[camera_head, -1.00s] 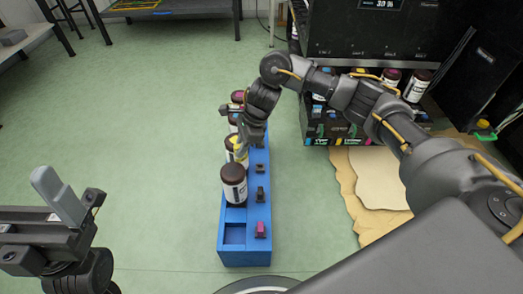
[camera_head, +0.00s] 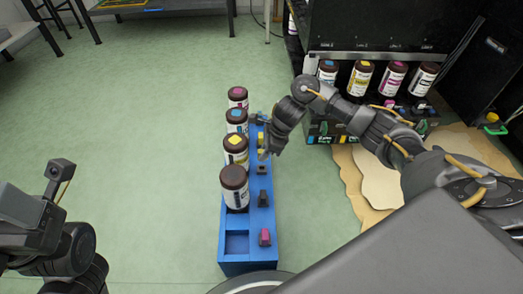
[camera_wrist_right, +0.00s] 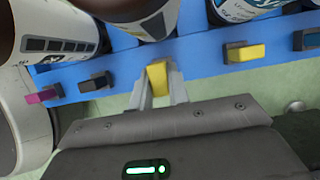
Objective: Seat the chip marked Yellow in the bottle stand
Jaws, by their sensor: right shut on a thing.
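The blue bottle stand (camera_head: 238,264) lies along the floor area with a row of upright bottles on its left side and small chips along its right side. My right gripper (camera_head: 264,153) is over the chip row, beside the bottle with a yellow square on its cap (camera_head: 235,150). In the right wrist view, it is shut on a yellow chip (camera_wrist_right: 158,77), at the stand's edge; whether the chip is in a slot I cannot tell. Another yellow chip (camera_wrist_right: 245,52) sits in the row to its right. My left gripper (camera_head: 45,190) is at the left edge, away from the stand, its opening unclear.
A plain brown-capped bottle (camera_head: 234,186) stands nearest, behind an empty front compartment (camera_head: 237,243). A magenta chip (camera_head: 264,237) and a black chip (camera_head: 263,198) stand in the row. A dark rack with several bottles (camera_head: 392,78) is at the upper right. Floor left of the stand is clear.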

